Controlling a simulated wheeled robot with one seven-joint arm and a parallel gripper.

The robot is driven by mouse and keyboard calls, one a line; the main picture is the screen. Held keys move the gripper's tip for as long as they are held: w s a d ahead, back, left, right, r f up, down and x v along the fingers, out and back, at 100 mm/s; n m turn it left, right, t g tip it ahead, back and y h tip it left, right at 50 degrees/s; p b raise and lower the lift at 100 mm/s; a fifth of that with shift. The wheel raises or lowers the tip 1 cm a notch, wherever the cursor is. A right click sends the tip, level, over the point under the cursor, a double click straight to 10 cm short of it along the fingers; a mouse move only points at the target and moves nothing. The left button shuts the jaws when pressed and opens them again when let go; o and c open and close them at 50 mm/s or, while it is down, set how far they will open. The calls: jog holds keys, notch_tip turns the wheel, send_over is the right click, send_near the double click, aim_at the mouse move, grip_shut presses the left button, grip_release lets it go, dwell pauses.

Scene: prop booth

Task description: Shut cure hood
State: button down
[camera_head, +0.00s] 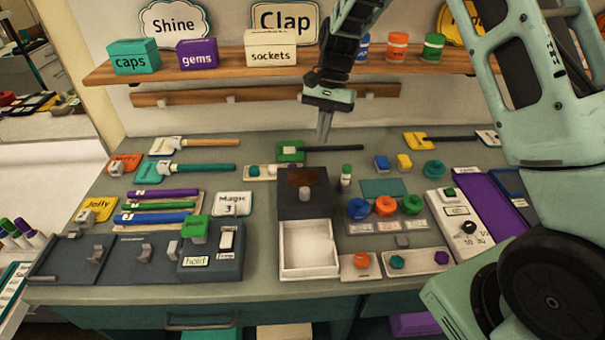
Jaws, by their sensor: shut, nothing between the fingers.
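What looks like the cure hood (291,208) is a dark grey box at the middle of the bench, with a brown window on top and a small grey knob (305,194) at its front. A white open-topped bay (309,271) lies in front of it, uncovered and empty as far as I can see. My gripper (324,138) points down, above and behind the hood, apart from it. Its fingers are together with nothing between them.
A green jar (346,173) stands close right of the hood. Blue, orange and green round pieces (385,206) sit further right. A shelf (220,66) with boxes runs behind my gripper.

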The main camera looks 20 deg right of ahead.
aim_at(311, 188)
jog(key=p+x, duration=0.2)
jog(key=x, duration=0.6)
jog(key=shift+s+f+p, duration=0.1)
jog(key=shift+f+p, duration=0.05)
jog(key=shift+p, duration=0.15)
jog(key=shift+s+a+p, duration=0.7)
jog(key=shift+s+a, duration=0.2)
jog(key=shift+a, duration=0.05)
jog(key=shift+s+a+f, duration=0.15)
jog(key=shift+s+a, duration=0.35)
